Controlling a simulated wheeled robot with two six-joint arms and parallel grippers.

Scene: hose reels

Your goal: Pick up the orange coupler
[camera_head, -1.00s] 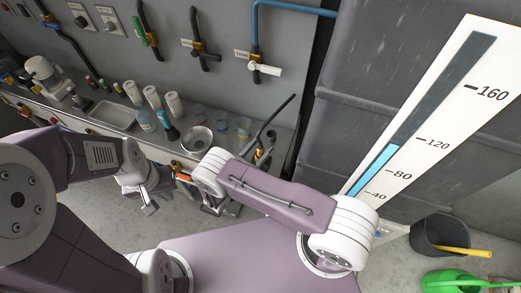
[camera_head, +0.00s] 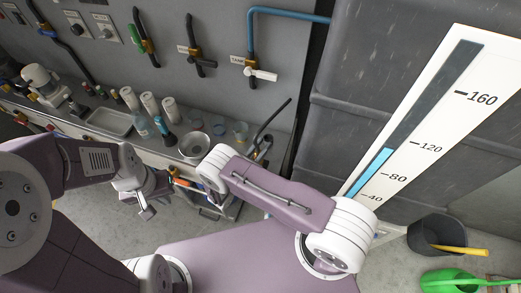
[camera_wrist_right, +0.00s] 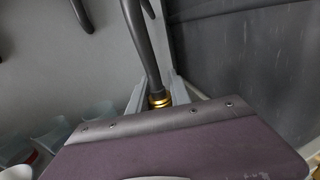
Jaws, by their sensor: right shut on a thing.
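In the right wrist view, a gold-orange coupler (camera_wrist_right: 160,99) sits at the lower end of a dark hose (camera_wrist_right: 140,45), between the grey fingers of my right gripper (camera_wrist_right: 158,94). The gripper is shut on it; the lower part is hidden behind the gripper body. The hose (camera_head: 271,118) also shows in the head view, rising tilted beyond my right arm, which hides most of the right gripper there. My left gripper (camera_head: 145,206) hangs at the left, apart from the counter; its finger gap is unclear.
A counter (camera_head: 75,112) holds a tray, bottles, cups and a bowl (camera_head: 193,146). Wall valves with hoses hang behind, including one on a blue pipe (camera_head: 250,70). A tall gauge (camera_head: 420,120) stands at right. A black bucket (camera_head: 425,238) and green can (camera_head: 455,280) are on the floor.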

